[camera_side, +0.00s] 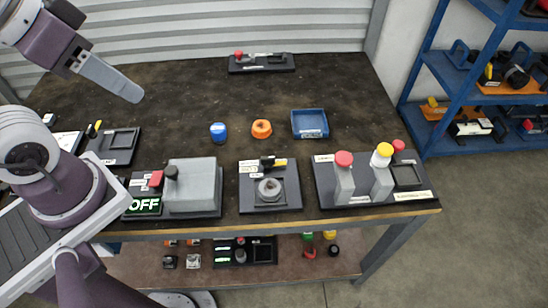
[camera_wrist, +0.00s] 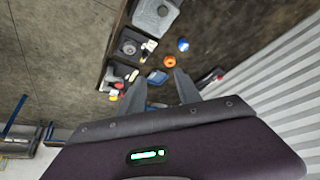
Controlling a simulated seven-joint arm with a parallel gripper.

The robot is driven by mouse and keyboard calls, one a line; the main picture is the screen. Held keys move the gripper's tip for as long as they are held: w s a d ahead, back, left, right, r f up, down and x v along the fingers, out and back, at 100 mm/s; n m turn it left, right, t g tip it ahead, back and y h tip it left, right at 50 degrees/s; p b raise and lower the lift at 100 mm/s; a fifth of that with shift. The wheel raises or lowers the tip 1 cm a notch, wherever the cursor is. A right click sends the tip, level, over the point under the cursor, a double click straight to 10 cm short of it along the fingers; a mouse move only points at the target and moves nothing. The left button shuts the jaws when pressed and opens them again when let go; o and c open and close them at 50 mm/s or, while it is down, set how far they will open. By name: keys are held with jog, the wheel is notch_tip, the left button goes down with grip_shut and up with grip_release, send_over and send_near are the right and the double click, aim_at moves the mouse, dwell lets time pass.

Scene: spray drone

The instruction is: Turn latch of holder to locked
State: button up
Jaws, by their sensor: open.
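A dark plate with a round grey fitting, which looks like the holder (camera_side: 270,199), sits at the front middle of the table. Behind the round part is a small black piece with a yellowish end, apparently the latch (camera_side: 267,162); its labels are too small to read. In the wrist view the holder (camera_wrist: 130,47) is small and far off, beyond my fingers. My gripper (camera_side: 138,96) is raised over the table's back left, well away from the holder. In the wrist view my gripper (camera_wrist: 160,74) has its two fingers apart with nothing held.
Left of the holder is a grey box (camera_side: 193,187) with an OFF sign; right is a plate with red and yellow knobs (camera_side: 344,180). Behind stand a blue cap (camera_side: 218,132), an orange ring (camera_side: 261,129) and a blue tray (camera_side: 310,124).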

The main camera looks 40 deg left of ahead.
jog(key=shift+o, duration=0.9)
jog(key=w+d+f+n+g, duration=0.1)
jog(key=w+n, duration=0.1)
jog(key=w, duration=0.6)
jog(key=shift+w+d+f+n+g, duration=0.15)
jog(key=shift+w+f+n+g, duration=0.15)
jog(key=shift+w+f+g, duration=0.1)
jog(key=n+g, duration=0.3)
jog(key=n, duration=0.2)
send_over(268, 157)
jog(key=s+a, duration=0.1)
notch_tip(268, 157, down, 16)
jog(key=f, duration=0.1)
jog(key=shift+n+g, duration=0.4)
jog(key=shift+n, duration=0.3)
jog(key=f, duration=0.8)
jog(key=w+d+f, duration=0.1)
jog(key=f, duration=0.3)
jog(key=shift+f, duration=0.35)
jog(key=shift+c, duration=0.2)
jog(key=shift+s, duration=0.1)
grip_shut()
